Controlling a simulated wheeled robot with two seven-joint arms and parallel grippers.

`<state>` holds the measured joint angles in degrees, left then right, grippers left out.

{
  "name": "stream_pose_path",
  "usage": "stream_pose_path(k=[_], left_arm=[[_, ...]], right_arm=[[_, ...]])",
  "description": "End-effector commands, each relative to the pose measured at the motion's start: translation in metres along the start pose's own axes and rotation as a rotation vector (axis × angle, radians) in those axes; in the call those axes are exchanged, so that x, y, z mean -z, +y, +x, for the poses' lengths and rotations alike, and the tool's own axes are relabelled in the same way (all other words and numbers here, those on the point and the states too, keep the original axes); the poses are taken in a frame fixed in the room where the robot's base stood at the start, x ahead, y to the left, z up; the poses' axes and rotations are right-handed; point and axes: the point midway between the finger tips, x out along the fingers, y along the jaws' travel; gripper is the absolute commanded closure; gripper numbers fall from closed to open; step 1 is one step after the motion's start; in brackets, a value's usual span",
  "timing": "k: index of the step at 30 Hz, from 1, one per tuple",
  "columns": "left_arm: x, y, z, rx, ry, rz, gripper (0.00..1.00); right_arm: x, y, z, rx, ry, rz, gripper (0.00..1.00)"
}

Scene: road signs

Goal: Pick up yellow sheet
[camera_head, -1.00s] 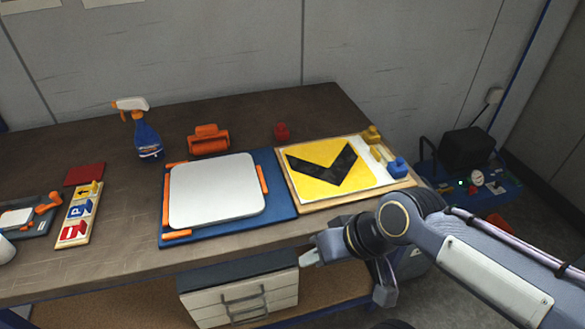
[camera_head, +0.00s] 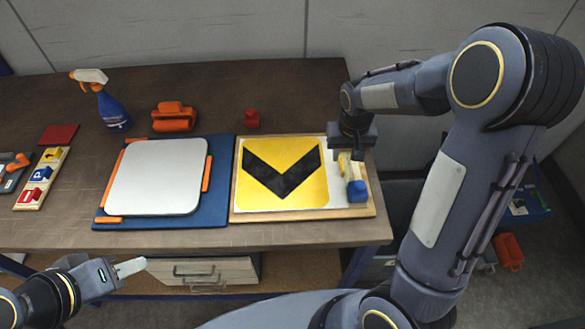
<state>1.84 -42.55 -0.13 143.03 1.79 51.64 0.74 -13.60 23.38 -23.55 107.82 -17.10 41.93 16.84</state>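The yellow sheet (camera_head: 305,194) with a black chevron lies flat on a wooden-framed white board (camera_head: 338,210) at the right of the table. My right gripper (camera_head: 352,152) hangs over the right part of that board, pointing down, beside the sheet's right edge. It is close to small yellow pieces near the blue block (camera_head: 357,191). The gripper's fingers are partly hidden, and I cannot tell whether they hold anything. My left gripper (camera_head: 135,268) is low at the front left, off the table's front edge and away from the sheet. Its finger opening is unclear.
A blue board with a white panel (camera_head: 157,177) lies left of the sheet. Behind are an orange tool (camera_head: 173,117), a red block (camera_head: 252,118) and a spray bottle (camera_head: 113,108). Signed blocks (camera_head: 41,178) sit at the left.

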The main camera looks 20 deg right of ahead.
Motion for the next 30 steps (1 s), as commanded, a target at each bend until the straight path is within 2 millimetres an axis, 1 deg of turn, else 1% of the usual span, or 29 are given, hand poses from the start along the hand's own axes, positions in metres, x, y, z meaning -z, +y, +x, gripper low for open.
stream_pose_path(k=[3, 6, 9, 17, 24, 25, 30], left_arm=[[0.003, 0.003, -0.007, 0.000, 0.000, 0.000, 0.64], [0.004, 0.004, -0.008, 0.000, 0.000, 0.000, 0.64], [0.004, 0.004, -0.008, 0.000, 0.000, 0.000, 0.64], [0.004, 0.004, -0.008, 0.000, 0.000, 0.000, 0.64], [0.004, 0.004, -0.008, 0.000, 0.000, 0.000, 0.64], [0.004, 0.004, -0.008, 0.000, 0.000, 0.000, 0.64], [0.004, 0.004, -0.008, 0.000, 0.000, 0.000, 0.64]], right_arm=[[0.000, 0.000, 0.017, -0.003, -0.006, 0.000, 0.66], [0.001, 0.000, 0.033, -0.002, -0.005, -0.001, 0.66], [0.001, -0.001, 0.042, -0.001, -0.003, -0.001, 0.66], [0.001, -0.001, 0.044, 0.001, -0.001, -0.001, 0.66], [0.001, -0.001, 0.044, 0.001, -0.001, -0.001, 0.98], [0.001, -0.001, 0.044, 0.001, -0.001, -0.001, 1.00], [0.001, -0.001, 0.044, 0.001, 0.000, -0.001, 1.00]])
